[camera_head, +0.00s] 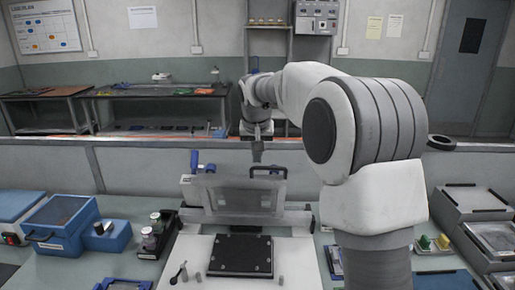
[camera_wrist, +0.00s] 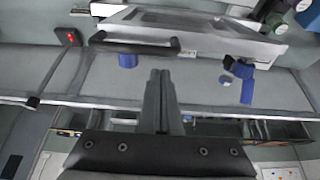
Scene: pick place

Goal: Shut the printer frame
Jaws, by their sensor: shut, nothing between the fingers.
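The printer frame (camera_head: 238,197) stands raised and tilted behind a black flat platen (camera_head: 240,255) on a white base. A black handle (camera_head: 268,170) runs along the frame's upper edge. My gripper (camera_head: 257,157) is shut and empty, pointing down just behind and above the handle. In the wrist view, the shut fingertips (camera_wrist: 160,74) lie close to the handle bar (camera_wrist: 135,46), near its right end; I cannot tell whether they touch. The frame's pale rim (camera_wrist: 190,32) is beyond the handle there. Part of the frame's right side is near my arm.
A blue box (camera_head: 62,222) and jars (camera_head: 150,238) stand left of the printer. Small green and yellow pieces (camera_head: 433,242) and grey trays (camera_head: 470,205) are at right. A low grey partition (camera_head: 130,170) runs behind.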

